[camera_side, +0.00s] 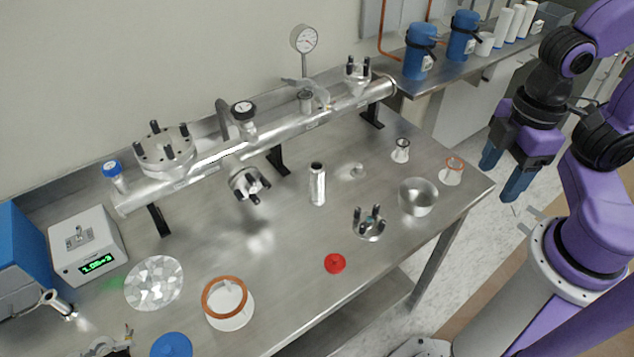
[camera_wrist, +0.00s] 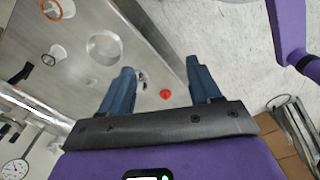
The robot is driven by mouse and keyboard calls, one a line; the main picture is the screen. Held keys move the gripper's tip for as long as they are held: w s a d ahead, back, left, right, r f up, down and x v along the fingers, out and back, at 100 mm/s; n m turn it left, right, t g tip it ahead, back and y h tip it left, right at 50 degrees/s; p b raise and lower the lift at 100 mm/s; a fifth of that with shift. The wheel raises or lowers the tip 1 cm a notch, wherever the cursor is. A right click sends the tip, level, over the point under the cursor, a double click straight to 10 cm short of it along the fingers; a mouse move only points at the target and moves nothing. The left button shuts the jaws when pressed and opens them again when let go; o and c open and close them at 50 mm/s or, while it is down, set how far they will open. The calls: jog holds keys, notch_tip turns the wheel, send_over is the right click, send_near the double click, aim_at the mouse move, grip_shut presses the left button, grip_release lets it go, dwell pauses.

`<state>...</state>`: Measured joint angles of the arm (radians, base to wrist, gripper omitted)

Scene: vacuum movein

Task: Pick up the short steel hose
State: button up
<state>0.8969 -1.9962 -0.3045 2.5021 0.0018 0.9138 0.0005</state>
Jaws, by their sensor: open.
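The short steel hose (camera_side: 317,184) is a narrow silvery ribbed cylinder standing upright near the middle of the steel table in the side view. It stands apart from the things around it. In the wrist view I cannot make it out. My gripper (camera_side: 503,174) is open and empty, beyond the table's right edge and well to the right of the hose. Its two blue fingers (camera_wrist: 158,80) also show spread apart in the wrist view, with nothing between them.
A metal bowl (camera_side: 418,197), a flange with dark studs (camera_side: 369,225) and a red disc (camera_side: 335,263) lie between the hose and the table's right and front edges. A long horizontal steel pipe (camera_side: 213,164) runs behind it. Small fittings (camera_side: 401,151) stand at the right.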

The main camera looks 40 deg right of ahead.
jog(key=m, duration=2.7)
send_over(317, 180)
jog(key=w, duration=0.1)
jog(key=f, duration=0.2)
jog(key=shift+m, duration=0.3)
jog(key=f, duration=1.1)
jog(key=d+f, duration=0.1)
jog(key=f, duration=0.5)
jog(key=shift+w, duration=0.15)
jog(key=shift+r, duration=0.1)
jog(key=c, duration=1)
